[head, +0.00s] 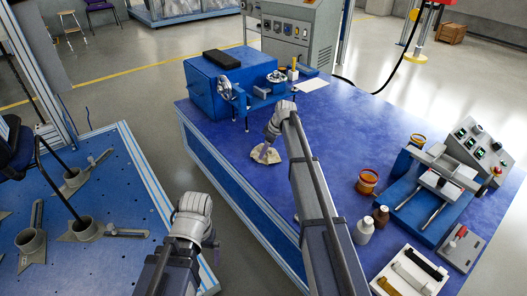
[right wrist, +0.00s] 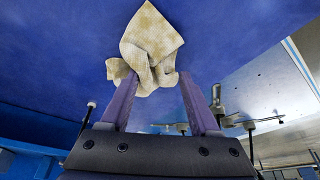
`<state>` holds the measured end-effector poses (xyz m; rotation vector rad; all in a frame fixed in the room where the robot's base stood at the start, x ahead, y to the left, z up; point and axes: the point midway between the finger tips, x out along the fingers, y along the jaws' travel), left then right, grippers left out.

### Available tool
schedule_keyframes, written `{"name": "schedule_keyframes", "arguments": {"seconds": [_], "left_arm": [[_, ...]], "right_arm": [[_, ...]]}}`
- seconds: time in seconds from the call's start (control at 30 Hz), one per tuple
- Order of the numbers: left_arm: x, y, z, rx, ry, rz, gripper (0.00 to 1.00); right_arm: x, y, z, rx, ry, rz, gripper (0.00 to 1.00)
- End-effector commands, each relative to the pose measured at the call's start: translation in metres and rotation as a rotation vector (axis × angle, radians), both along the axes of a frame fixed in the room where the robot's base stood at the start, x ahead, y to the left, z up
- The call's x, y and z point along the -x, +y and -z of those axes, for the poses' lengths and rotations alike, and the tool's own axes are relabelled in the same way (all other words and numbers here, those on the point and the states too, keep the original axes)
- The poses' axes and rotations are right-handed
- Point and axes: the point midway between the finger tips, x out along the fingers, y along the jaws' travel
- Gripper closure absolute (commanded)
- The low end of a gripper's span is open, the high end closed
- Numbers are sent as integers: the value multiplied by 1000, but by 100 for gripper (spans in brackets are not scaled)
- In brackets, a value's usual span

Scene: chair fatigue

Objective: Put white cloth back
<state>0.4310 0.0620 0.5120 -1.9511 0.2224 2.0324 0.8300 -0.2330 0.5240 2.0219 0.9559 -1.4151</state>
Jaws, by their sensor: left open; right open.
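The white cloth (head: 259,156), crumpled and yellowish, lies on the blue table (head: 335,130) near its left edge. In the right wrist view the cloth (right wrist: 152,35) lies ahead of and partly between my right gripper's fingers. My right gripper (head: 265,152) points down over the cloth, and its two fingers stand apart in the wrist view (right wrist: 158,80). I cannot tell whether the fingers touch the cloth. My left gripper (head: 212,243) is open and empty over the floor gap, left of the table. The arm hides part of the tabletop.
A blue machine (head: 215,85) with a black pad on top stands behind the cloth. Brown and white bottles (head: 363,230), an amber jar (head: 367,181), a white tray (head: 410,272) and a blue test device (head: 432,195) stand at the right. The table between is mostly clear.

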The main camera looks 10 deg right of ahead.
Motion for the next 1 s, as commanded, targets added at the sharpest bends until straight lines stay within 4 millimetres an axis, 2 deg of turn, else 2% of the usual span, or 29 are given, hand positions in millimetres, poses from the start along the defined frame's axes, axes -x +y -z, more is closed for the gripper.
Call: {"name": "schedule_keyframes", "arguments": {"seconds": [0.03,0.27,0.33,0.7,0.97,1.0], "left_arm": [[0,0,-9,0,0,0,0],[-1,0,-8,1,-2,9,0],[-1,0,-15,0,-1,7,0],[0,0,-77,1,0,0,0],[0,-1,-78,3,1,-1,0],[0,-1,-78,3,1,-1,0]], "right_arm": [[2,1,-9,0,0,0,38],[3,1,-8,0,0,0,38],[5,2,-15,0,0,0,38],[30,8,-77,0,0,0,38],[32,9,-78,0,0,0,38],[32,9,-78,0,0,0,42]]}}
